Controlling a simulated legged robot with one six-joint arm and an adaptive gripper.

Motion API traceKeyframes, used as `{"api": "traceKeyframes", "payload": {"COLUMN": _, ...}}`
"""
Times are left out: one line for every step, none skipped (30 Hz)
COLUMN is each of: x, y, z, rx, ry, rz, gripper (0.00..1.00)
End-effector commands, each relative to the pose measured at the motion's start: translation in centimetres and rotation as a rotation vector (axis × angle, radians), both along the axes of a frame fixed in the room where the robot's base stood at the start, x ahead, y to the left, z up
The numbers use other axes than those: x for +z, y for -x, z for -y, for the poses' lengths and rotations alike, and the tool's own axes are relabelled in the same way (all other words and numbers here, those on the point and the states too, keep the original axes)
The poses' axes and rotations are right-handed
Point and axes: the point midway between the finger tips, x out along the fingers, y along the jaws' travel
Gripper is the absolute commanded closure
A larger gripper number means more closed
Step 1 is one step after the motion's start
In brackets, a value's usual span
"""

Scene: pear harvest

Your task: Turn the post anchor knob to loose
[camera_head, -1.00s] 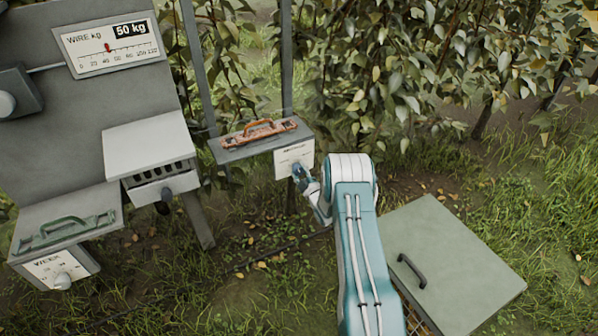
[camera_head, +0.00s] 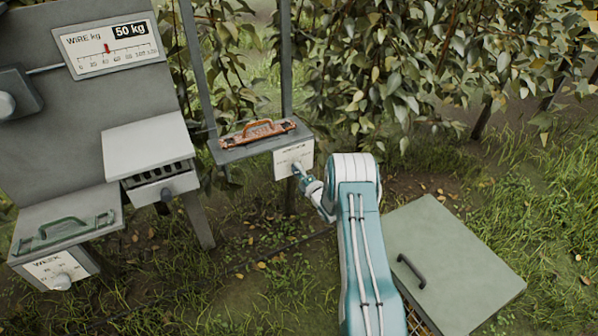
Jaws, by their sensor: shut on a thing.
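The post anchor knob sits low on the white label plate (camera_head: 293,158) on the front of a small grey shelf box (camera_head: 235,153). The knob is mostly hidden behind my gripper (camera_head: 298,170). My gripper is at the plate's lower edge, shut on the knob, with my teal and white arm reaching in from the lower right. The lettering on the plate is too small to read, so I cannot tell the knob's setting. An orange handled tool (camera_head: 258,134) lies on top of the box.
At left a grey panel carries a gauge (camera_head: 112,46) reading 50 kg. A lidded crate (camera_head: 455,262) stands right of my arm. Leafy branches hang behind.

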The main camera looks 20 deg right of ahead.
Motion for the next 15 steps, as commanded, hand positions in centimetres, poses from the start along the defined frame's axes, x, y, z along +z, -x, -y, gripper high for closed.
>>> {"api": "traceKeyframes", "payload": {"x": -0.18, "y": -0.07, "z": -0.47, "rx": 0.010, "ry": 0.010, "rz": -0.004, "gripper": 0.89}}
{"api": "traceKeyframes", "payload": {"x": -0.19, "y": -0.06, "z": -0.48, "rx": 0.009, "ry": 0.016, "rz": -0.005, "gripper": 0.89}}
{"api": "traceKeyframes", "payload": {"x": -0.22, "y": -0.06, "z": -0.48, "rx": 0.009, "ry": 0.023, "rz": -0.005, "gripper": 0.89}}
{"api": "traceKeyframes", "payload": {"x": -0.25, "y": -0.05, "z": -0.49, "rx": 0.009, "ry": 0.026, "rz": -0.005, "gripper": 0.89}}
{"api": "traceKeyframes", "payload": {"x": -0.27, "y": -0.04, "z": -0.50, "rx": 0.010, "ry": 0.029, "rz": -0.006, "gripper": 0.89}}
{"api": "traceKeyframes", "payload": {"x": -0.29, "y": -0.04, "z": -0.51, "rx": 0.009, "ry": 0.031, "rz": -0.006, "gripper": 0.89}}
{"api": "traceKeyframes", "payload": {"x": -0.31, "y": -0.03, "z": -0.52, "rx": 0.009, "ry": 0.032, "rz": -0.006, "gripper": 0.89}}
{"api": "traceKeyframes", "payload": {"x": -0.33, "y": -0.02, "z": -0.52, "rx": 0.010, "ry": 0.033, "rz": -0.007, "gripper": 0.89}}
{"api": "traceKeyframes", "payload": {"x": -0.36, "y": -0.02, "z": -0.53, "rx": 0.010, "ry": 0.034, "rz": -0.007, "gripper": 0.89}}
{"api": "traceKeyframes", "payload": {"x": -0.37, "y": -0.02, "z": -0.54, "rx": 0.010, "ry": 0.034, "rz": -0.007, "gripper": 0.89}}
{"api": "traceKeyframes", "payload": {"x": -0.39, "y": -0.01, "z": -0.54, "rx": 0.010, "ry": 0.034, "rz": -0.008, "gripper": 0.89}}
{"api": "traceKeyframes", "payload": {"x": -0.41, "y": 0.00, "z": -0.55, "rx": 0.010, "ry": 0.033, "rz": -0.008, "gripper": 0.89}}
{"api": "traceKeyframes", "payload": {"x": -0.42, "y": 0.01, "z": -0.56, "rx": 0.010, "ry": 0.033, "rz": -0.008, "gripper": 0.89}}
{"api": "traceKeyframes", "payload": {"x": -0.44, "y": 0.02, "z": -0.56, "rx": 0.010, "ry": 0.033, "rz": -0.009, "gripper": 0.89}}
{"api": "traceKeyframes", "payload": {"x": -0.47, "y": 0.02, "z": -0.57, "rx": 0.011, "ry": 0.033, "rz": -0.009, "gripper": 0.89}}
